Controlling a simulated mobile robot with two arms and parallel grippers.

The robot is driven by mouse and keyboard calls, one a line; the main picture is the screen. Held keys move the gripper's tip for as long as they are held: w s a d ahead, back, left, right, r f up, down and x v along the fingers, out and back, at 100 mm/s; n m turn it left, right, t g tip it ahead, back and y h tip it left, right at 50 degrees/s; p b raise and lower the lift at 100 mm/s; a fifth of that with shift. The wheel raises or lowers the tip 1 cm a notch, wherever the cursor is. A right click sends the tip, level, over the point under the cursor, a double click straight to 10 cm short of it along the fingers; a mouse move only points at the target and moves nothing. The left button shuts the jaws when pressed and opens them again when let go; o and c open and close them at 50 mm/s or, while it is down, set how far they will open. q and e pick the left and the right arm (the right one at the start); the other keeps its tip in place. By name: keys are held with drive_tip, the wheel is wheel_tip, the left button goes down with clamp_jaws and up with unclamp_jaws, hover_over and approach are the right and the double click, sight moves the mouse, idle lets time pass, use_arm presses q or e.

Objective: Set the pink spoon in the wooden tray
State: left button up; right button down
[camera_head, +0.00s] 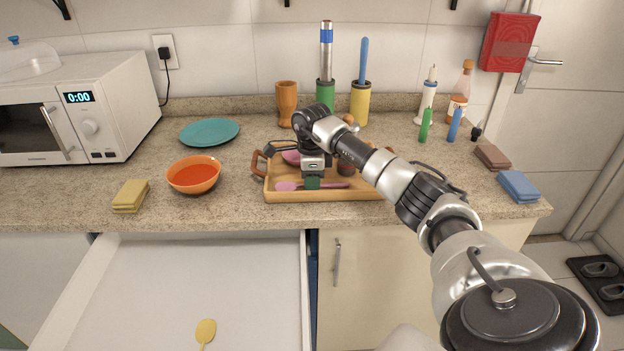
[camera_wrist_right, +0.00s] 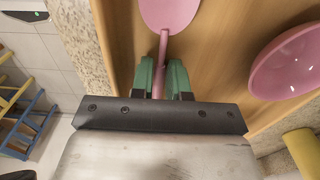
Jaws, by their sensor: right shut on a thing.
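The pink spoon (camera_head: 287,186) is low over the front part of the wooden tray (camera_head: 330,196), its bowl to the left and its handle to the right. My right gripper (camera_head: 312,183) is shut on the spoon's handle. In the right wrist view the handle runs between the green fingertips (camera_wrist_right: 163,82), and the spoon's bowl (camera_wrist_right: 170,12) is beyond them over the tray floor (camera_wrist_right: 220,50). I cannot tell whether the spoon touches the tray floor. My left gripper is not in view.
A pink bowl (camera_head: 291,157) is in the tray behind the gripper, partly hidden; it also shows in the wrist view (camera_wrist_right: 292,65). An orange bowl (camera_head: 194,175) and yellow sponge (camera_head: 131,195) stand left. Below, an open drawer holds a yellow spoon (camera_head: 205,331).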

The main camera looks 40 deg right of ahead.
drive_tip(key=c, duration=1.1)
unclamp_jaws()
drive_tip(key=shift+f, duration=0.1)
wheel_tip(320, 180, up, 12)
drive_tip(key=shift+r, duration=0.2)
